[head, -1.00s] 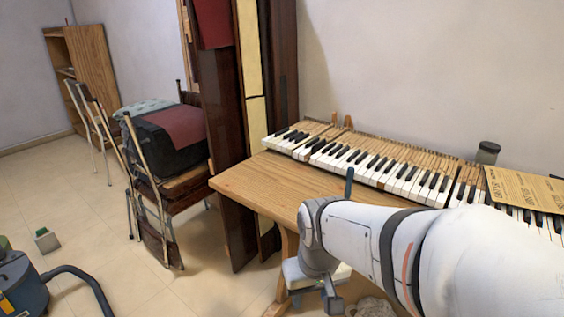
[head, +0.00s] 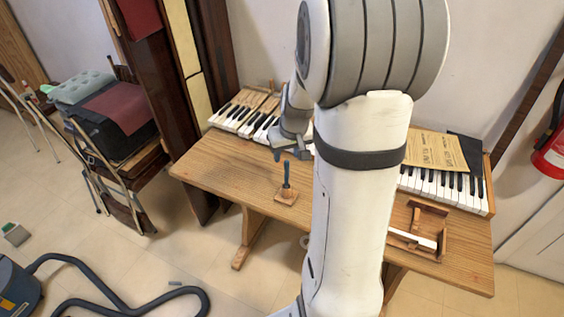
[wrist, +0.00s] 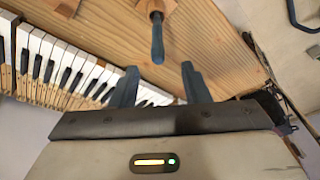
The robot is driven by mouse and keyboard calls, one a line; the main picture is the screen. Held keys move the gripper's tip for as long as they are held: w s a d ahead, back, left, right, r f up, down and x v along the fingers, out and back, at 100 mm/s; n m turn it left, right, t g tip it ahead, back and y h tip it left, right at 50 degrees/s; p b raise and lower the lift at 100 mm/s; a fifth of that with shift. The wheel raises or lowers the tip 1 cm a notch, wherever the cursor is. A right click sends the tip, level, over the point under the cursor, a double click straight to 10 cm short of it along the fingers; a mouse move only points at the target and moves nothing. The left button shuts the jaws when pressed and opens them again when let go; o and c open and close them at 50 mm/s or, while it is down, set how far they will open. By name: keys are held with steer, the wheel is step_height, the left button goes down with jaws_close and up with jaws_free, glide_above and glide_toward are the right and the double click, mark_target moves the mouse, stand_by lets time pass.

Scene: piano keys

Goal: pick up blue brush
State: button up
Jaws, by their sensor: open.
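The blue brush (head: 286,175) stands upright in a small wooden holder (head: 286,197) on the wooden table, left of my arm in the head view. In the wrist view the brush (wrist: 157,38) shows as a dark blue handle pointing towards my gripper, with the wooden holder (wrist: 153,6) at the top edge. My gripper (wrist: 158,82) is open and empty, its two dark fingers apart. The brush lies beyond the fingertips, roughly in line with the gap and not between them. In the head view my gripper (head: 277,147) is above and slightly left of the brush.
The wooden table (head: 220,165) has bare room around the holder. A piano keyboard (head: 240,115) runs along the wall behind. A wooden tray (head: 418,228) is at the right. A yellowish paper (head: 436,150) lies on the keys. Chairs and a vacuum hose (head: 130,312) are on the left.

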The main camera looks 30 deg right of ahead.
mark_target(286, 168)
steer(key=shift+w+d, duration=0.2)
steer(key=shift+d, duration=0.05)
steer(key=x, duration=0.2)
steer(key=shift+f, duration=0.3)
step_height(286, 168, down, 4)
steer(key=shift+a+f+p, duration=0.15)
steer(key=shift+f+p, duration=0.05)
steer(key=shift+p, duration=0.15)
steer(key=shift+w+f, duration=0.15)
steer(key=shift+f, duration=0.25)
steer(key=shift+c, duration=0.5)
jaws_close()
